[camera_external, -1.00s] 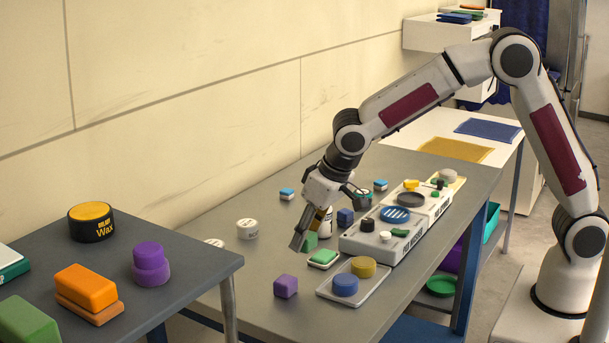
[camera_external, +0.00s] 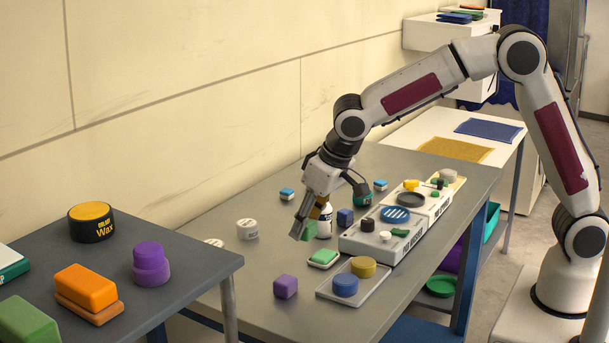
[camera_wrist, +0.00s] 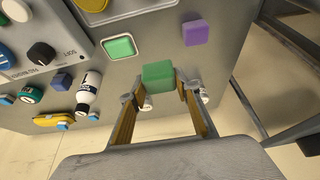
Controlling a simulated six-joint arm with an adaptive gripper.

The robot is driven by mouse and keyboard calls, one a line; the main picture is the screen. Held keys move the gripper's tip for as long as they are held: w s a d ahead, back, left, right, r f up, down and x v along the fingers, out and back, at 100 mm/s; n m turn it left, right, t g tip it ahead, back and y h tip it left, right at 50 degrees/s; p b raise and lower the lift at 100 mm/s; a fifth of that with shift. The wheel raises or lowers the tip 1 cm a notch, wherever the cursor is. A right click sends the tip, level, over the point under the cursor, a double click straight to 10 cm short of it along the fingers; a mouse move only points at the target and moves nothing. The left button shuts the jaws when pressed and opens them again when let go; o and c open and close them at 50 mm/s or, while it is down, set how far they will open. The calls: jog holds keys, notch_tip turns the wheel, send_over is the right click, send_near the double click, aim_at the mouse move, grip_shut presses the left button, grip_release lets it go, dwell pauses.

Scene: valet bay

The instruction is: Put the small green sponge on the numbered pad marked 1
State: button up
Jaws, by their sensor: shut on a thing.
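My gripper (camera_external: 304,229) is shut on the small green sponge (camera_external: 310,232), a block held above the grey table. In the wrist view the sponge (camera_wrist: 158,76) sits between the fingertips of my gripper (camera_wrist: 159,84). A flat green piece with a white rim (camera_external: 324,258) lies close by on the table and also shows in the wrist view (camera_wrist: 119,47). I cannot make out a number 1 on any pad.
A purple block (camera_external: 286,286) and a tray (camera_external: 326,294) with blue and yellow round pieces are in front. White tins (camera_external: 247,229) are on the left.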

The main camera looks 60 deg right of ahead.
jog(key=shift+d, duration=0.1)
jog(key=s+d+m, duration=0.1)
jog(key=d, duration=0.5)
jog(key=s+d+m+h, duration=0.1)
jog(key=s+d, duration=0.1)
jog(key=d, duration=0.5)
jog(key=s+d+r+m, duration=0.1)
jog(key=s+d, duration=0.1)
jog(key=d, duration=0.4)
jog(key=shift+d+m, duration=0.3)
jog(key=w+d+r+m, duration=0.1)
jog(key=w+d, duration=0.3)
jog(key=d, duration=0.3)
jog(key=w+d+r+m+h, duration=0.1)
jog(key=w+d+m, duration=0.1)
jog(key=d, duration=0.5)
jog(key=w+d+r+m+g+h, duration=0.1)
jog(key=w+d+m, duration=0.1)
jog(key=w+d, duration=0.3)
jog(key=shift+w+d, duration=0.35)
jog(key=shift+d, duration=0.8)
jog(key=shift+f, duration=0.15)
jog(key=shift+f, duration=3.05)
jog(key=shift+f, duration=0.1)
